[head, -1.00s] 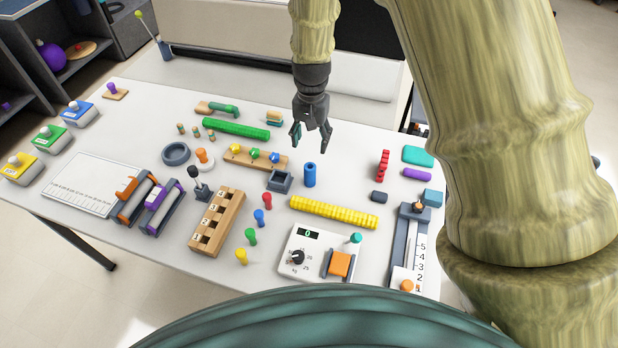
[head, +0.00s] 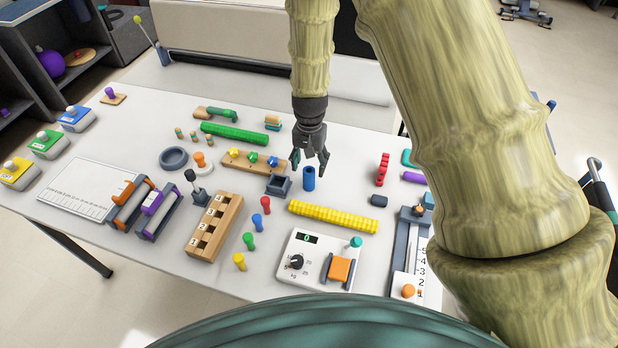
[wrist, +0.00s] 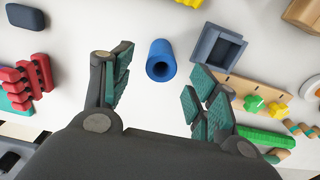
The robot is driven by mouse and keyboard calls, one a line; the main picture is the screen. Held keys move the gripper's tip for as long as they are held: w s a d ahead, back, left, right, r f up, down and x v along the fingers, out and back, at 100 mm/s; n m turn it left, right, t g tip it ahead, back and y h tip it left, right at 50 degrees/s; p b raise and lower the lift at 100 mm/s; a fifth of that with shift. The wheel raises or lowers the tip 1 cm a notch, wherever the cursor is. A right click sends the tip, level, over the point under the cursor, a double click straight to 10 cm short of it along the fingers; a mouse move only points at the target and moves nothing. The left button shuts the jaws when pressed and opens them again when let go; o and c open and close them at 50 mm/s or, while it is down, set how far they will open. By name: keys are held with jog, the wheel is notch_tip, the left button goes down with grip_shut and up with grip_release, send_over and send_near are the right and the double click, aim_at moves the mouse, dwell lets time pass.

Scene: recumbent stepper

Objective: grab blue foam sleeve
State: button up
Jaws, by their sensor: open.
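The blue foam sleeve (head: 309,179) is a short hollow tube standing upright on the white table. In the wrist view the sleeve (wrist: 160,61) shows its open end, ahead of the fingers and between their lines. My gripper (head: 309,172) is open and empty, just above and behind the sleeve in the head view. In the wrist view my gripper (wrist: 158,80) has its green-padded fingers spread wide on either side, apart from the sleeve.
A grey square tray (head: 278,186) stands close left of the sleeve. A yellow ribbed roll (head: 333,217) lies in front. A red ribbed piece (head: 383,170) and a dark block (head: 378,201) are to the right. A green roll (head: 235,134) lies behind left.

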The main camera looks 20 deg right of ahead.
aim_at(309, 175)
jog(key=shift+a+f+p, duration=0.1)
jog(key=shift+f+p, duration=1.05)
jog(key=shift+f, duration=1.45)
jog(key=shift+s, duration=0.1)
jog(key=c, duration=0.8)
